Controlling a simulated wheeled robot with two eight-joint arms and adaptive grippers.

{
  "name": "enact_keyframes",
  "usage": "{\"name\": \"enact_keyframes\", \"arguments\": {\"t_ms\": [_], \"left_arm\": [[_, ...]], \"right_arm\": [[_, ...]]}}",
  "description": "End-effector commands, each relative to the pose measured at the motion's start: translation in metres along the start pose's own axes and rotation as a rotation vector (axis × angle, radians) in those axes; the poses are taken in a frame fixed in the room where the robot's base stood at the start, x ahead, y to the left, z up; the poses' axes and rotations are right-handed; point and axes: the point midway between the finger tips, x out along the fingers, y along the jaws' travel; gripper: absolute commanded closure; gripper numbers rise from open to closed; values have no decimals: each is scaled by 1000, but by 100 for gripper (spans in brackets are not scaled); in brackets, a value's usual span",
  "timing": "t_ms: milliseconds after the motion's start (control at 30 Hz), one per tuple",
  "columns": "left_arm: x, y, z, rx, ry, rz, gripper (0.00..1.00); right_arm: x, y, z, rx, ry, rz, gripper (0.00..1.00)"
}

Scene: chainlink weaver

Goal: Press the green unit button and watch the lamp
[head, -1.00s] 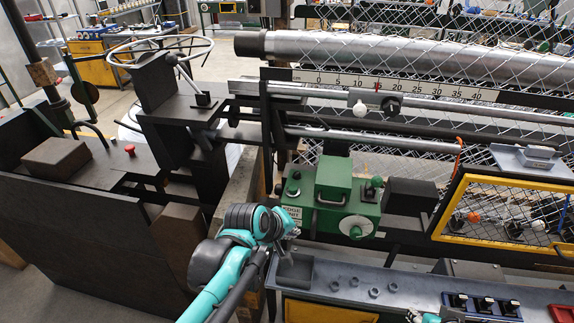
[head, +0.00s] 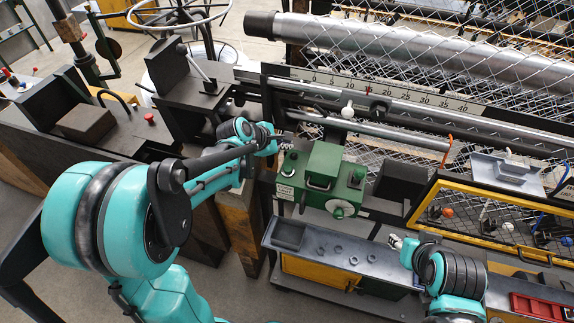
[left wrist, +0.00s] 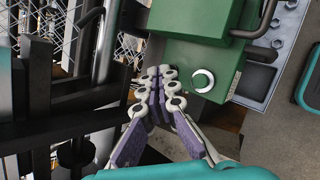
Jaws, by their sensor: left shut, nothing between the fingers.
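The green unit (head: 322,168) stands at the middle of the head view, with a handle and a pale round disc on its front. At its left end is a round button with a pale ring (head: 288,169). In the left wrist view this ringed button (left wrist: 203,80) sits on the green housing (left wrist: 190,55). My left gripper (head: 286,143) is shut and empty, at the unit's upper left. In the left wrist view its fingertips (left wrist: 160,73) are beside the button, apart from it in the picture. I cannot pick out a lit lamp. My right gripper (head: 395,241) is over the grey bench; its jaws are unclear.
A grey bench (head: 325,232) with several nuts runs in front of the unit. A scale bar (head: 345,85) and metal tubes run behind it. A red button (head: 149,118) is on the dark machine at left. A yellow mesh frame (head: 455,226) stands at right.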

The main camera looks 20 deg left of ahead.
Motion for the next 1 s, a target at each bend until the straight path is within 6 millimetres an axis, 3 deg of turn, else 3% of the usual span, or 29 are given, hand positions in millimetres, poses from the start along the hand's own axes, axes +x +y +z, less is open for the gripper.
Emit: {"name": "enact_keyframes", "arguments": {"t_ms": [367,1000], "left_arm": [[5,-4,-4,3,1,0,100],[59,-43,-44,3,1,0,100]], "right_arm": [[5,0,3,0,0,0,60],[54,0,39,0,0,0,60]]}}
